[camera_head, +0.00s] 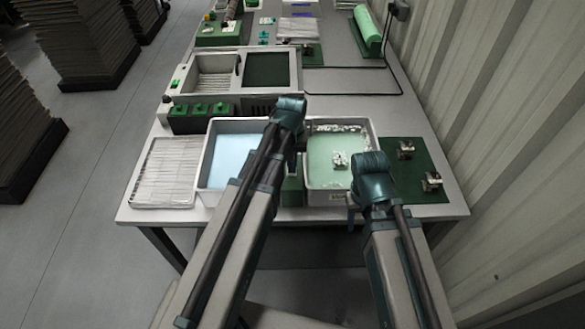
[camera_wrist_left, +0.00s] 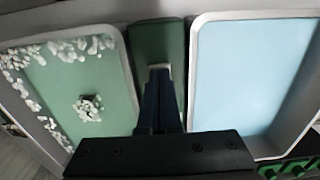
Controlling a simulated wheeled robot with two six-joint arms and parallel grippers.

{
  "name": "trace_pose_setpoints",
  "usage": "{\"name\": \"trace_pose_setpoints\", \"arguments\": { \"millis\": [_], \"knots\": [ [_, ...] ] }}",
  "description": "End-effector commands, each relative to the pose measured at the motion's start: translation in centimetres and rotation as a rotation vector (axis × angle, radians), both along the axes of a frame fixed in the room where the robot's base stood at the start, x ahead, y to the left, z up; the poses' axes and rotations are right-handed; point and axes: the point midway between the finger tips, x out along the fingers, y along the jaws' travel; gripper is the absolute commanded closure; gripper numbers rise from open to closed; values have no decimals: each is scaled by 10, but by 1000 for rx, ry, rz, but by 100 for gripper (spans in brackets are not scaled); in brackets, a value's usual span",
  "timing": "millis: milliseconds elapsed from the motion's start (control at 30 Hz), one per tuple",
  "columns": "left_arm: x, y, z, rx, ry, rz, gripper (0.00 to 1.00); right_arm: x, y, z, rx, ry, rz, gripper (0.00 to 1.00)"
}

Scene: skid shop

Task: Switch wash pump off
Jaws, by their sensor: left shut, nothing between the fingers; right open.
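The wash pump switch is not clearly identifiable. A green block (camera_head: 292,190) stands between the two trays, partly hidden by my left arm; it also shows in the left wrist view (camera_wrist_left: 158,40). My left gripper (camera_head: 300,143) is over the gap between the trays. In the left wrist view its fingers (camera_wrist_left: 159,82) are shut and empty, pointing at the green block. A small pale part (camera_wrist_left: 159,66) shows at the fingertips; I cannot tell whether they touch it. My right gripper (camera_head: 353,215) is open at the front edge of the right tray.
The left tray (camera_head: 213,124) holds pale blue liquid. The right tray (camera_head: 373,135) has a green bottom with white pieces. A rack of white strips (camera_head: 168,170) lies left, a green mat with metal parts (camera_head: 404,180) right.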

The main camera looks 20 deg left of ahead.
Motion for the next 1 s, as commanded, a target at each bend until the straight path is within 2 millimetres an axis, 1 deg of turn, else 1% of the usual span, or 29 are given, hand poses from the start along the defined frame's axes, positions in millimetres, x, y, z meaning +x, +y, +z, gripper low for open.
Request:
{"name": "trace_pose_setpoints", "arguments": {
  "millis": [100, 333, 1000],
  "knots": [
    [0, 0, -3, 0, -1, 0, 100, 0, 0, -3, 0, 0, 0, 50],
    [0, 0, 4, 0, -1, 0, 100, 0, 0, 4, 0, 0, 0, 50],
    [0, 0, 56, 0, 0, 0, 100, 0, 0, 56, 0, 0, 0, 50]
  ]
}}
